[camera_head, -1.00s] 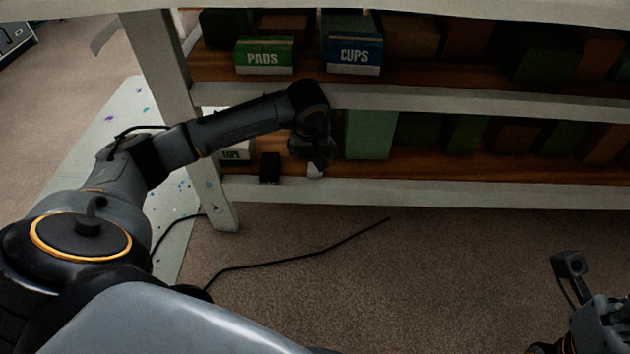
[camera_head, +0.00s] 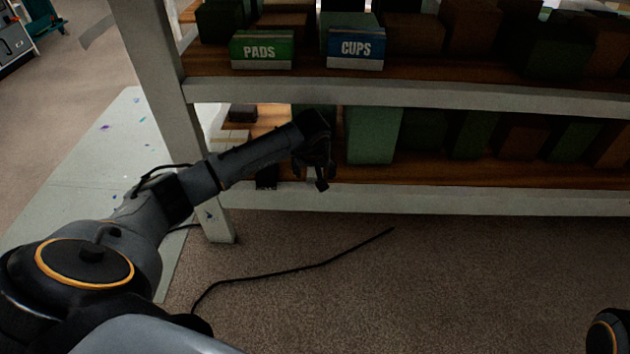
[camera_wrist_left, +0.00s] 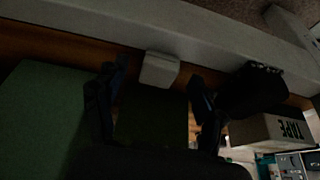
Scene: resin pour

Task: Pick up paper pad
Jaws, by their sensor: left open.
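A small white block (camera_wrist_left: 158,70), which looks like the paper pad, lies at the front edge of the lower shelf in the left wrist view. My left gripper (camera_wrist_left: 155,88) is open, with one finger on each side of the block in that view. I cannot tell whether the fingers touch it. My right gripper is out of the picture.
A green PADS box (camera_head: 262,50) and a blue CUPS box (camera_head: 355,48) stand on the upper shelf. On the lower shelf, a black object (camera_wrist_left: 252,90) and a TAPE box (camera_wrist_left: 270,130) sit beside my gripper. A green box (camera_head: 372,135) stands close by. A cable (camera_head: 290,270) lies on the carpet.

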